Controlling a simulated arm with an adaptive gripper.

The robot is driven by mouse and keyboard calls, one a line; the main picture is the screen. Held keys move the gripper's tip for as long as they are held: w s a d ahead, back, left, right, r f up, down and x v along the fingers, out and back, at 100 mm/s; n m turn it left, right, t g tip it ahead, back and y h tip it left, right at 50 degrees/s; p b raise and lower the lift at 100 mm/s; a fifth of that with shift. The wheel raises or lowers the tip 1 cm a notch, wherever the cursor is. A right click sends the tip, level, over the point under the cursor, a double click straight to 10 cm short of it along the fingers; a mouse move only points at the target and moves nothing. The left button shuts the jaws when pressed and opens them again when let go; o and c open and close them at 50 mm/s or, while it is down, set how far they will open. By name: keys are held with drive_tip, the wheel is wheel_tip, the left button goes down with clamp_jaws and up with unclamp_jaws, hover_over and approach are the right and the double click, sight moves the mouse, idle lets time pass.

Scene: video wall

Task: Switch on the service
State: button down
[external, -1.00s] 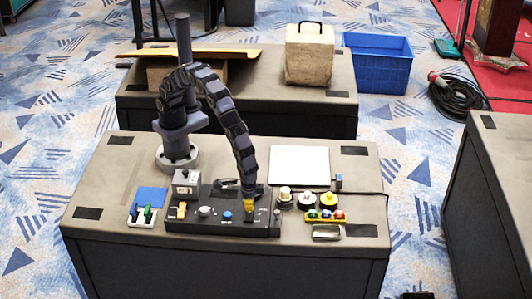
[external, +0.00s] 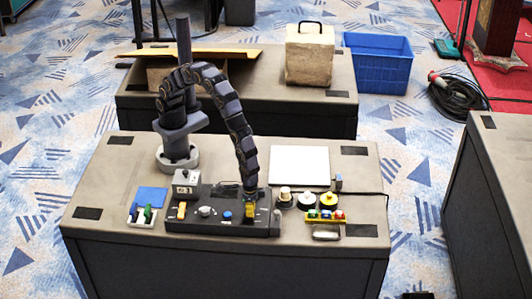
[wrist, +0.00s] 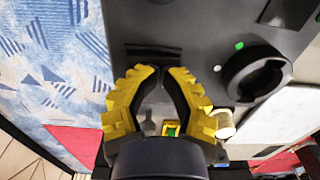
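A black control panel (external: 215,226) lies along the front of the grey desk. It carries an orange rocker switch (external: 181,210), a grey knob (external: 206,211) and a blue button (external: 227,215). My gripper (external: 249,214) points down over the panel's right part and hides what lies under it. A dark slot or label (wrist: 153,52) is just beyond the tips. I cannot read which control is the service one.
Right of the panel stand round buttons (external: 305,201), a row of coloured buttons (external: 326,216) and a metal tray (external: 326,232). A white plate (external: 300,166) lies behind. A black round knob (wrist: 255,76) is beside my fingers.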

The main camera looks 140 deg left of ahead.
drive_tip(key=shift+s+a+f+t+h, duration=0.1)
drive_tip(key=shift+s+f+t+h, duration=0.15)
drive_tip(key=shift+t+h, duration=0.05)
drive_tip(key=shift+a, duration=0.1)
drive_tip(key=shift+s+f, duration=0.15)
drive_tip(key=shift+w+d, duration=0.6)
drive_tip(key=shift+w+d+r, duration=0.1)
drive_tip(key=shift+r, duration=0.3)
wheel_tip(320, 180, up, 14)
drive_tip(key=s+a, duration=0.1)
drive_tip(key=shift+a, duration=0.15)
